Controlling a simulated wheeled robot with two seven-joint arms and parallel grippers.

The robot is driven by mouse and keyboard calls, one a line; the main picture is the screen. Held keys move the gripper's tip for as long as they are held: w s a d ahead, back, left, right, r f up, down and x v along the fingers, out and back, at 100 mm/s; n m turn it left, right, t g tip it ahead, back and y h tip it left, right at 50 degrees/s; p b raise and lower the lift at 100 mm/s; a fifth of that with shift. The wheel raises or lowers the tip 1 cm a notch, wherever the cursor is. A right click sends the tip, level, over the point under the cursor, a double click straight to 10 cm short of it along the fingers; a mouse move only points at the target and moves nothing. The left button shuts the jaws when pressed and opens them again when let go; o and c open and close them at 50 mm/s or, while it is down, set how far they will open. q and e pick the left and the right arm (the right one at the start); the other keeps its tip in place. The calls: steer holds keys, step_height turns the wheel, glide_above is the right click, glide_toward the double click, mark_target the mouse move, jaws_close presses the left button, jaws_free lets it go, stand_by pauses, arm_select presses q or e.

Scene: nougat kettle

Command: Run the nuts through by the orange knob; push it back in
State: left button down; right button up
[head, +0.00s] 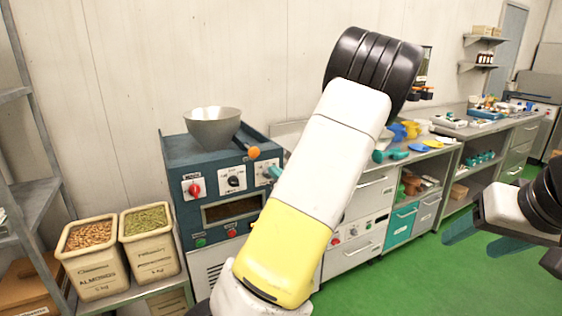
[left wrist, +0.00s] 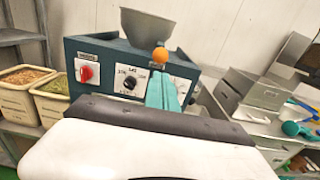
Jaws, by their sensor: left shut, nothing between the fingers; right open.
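The orange knob (head: 253,152) is a round ball at the upper front of the blue machine (head: 176,155), to the right of its metal hopper bowl (head: 213,127). In the left wrist view the knob (left wrist: 160,54) shows just beyond the teal fingertips of my left gripper (left wrist: 163,84). That gripper is shut and empty; I cannot tell if it touches the knob. In the head view my left arm hides most of it; a teal bit of the left gripper (head: 273,172) shows beside the knob. My right gripper (head: 478,240) is open and empty at the right, over the green floor.
Bins of almonds (head: 90,252) and green nuts (head: 149,241) stand left of the machine. A red knob (head: 193,189) and dark dial (head: 233,181) are on its front. A counter with a teal scoop (head: 390,155) and tools runs to the right. The green floor is clear.

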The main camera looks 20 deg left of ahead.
mark_target(255, 153)
arm_select(q)
steer(key=x, duration=1.3)
steer(key=shift+a, duration=0.1)
steer(key=shift+r, duration=0.1)
